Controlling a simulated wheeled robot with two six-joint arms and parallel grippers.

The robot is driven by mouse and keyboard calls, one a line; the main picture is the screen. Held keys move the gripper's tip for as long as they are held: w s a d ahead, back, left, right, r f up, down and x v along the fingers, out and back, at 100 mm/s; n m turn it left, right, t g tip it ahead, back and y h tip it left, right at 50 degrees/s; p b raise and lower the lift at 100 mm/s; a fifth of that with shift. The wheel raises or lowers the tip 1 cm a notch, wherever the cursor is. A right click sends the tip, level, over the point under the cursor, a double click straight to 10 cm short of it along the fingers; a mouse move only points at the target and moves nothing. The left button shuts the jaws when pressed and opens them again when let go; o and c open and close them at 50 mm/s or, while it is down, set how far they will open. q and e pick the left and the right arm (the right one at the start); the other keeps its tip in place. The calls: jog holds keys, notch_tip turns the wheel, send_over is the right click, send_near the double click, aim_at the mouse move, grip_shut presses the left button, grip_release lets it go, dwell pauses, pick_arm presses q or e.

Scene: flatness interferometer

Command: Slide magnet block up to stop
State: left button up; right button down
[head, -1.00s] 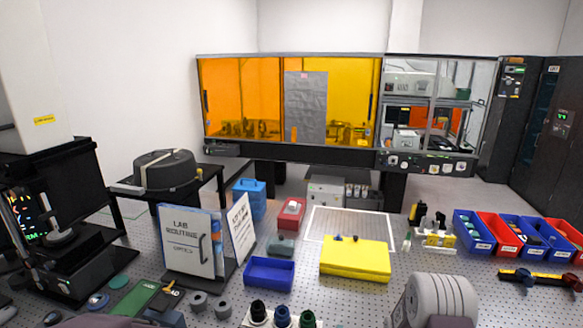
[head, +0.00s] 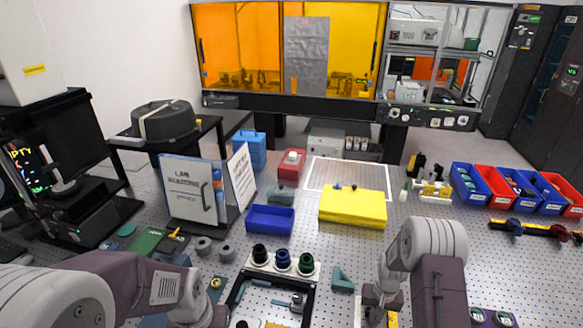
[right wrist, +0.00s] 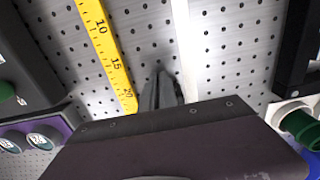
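I cannot make out a magnet block or its stop for certain in either view. My right gripper (head: 376,300) hangs low at the bottom of the head view, beside a yellow ruler (head: 393,319). In the right wrist view its dark fingers (right wrist: 163,88) lie close together over the perforated plate, and nothing shows between them. The yellow ruler (right wrist: 107,52) runs to their left and a pale rail (right wrist: 184,45) passes to their right. My left gripper (head: 208,314) is at the bottom edge of the head view; its fingers are not clear.
A black-framed tray (head: 241,287) with small parts lies between the arms, in front of a white holder with dark knobs (head: 283,260). A teal angle piece (head: 342,279) stands left of my right gripper. A yellow box (head: 352,207) and blue bin (head: 269,219) stand farther back.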

jog(key=shift+w+r, duration=0.1)
jog(key=shift+w, duration=0.15)
jog(key=shift+s, duration=0.1)
jog(key=shift+s, duration=0.15)
jog(key=shift+s+a, duration=0.15)
jog(key=shift+s, duration=0.2)
jog(key=shift+s, duration=0.15)
notch_tip(320, 180, up, 7)
jog(key=p, duration=0.6)
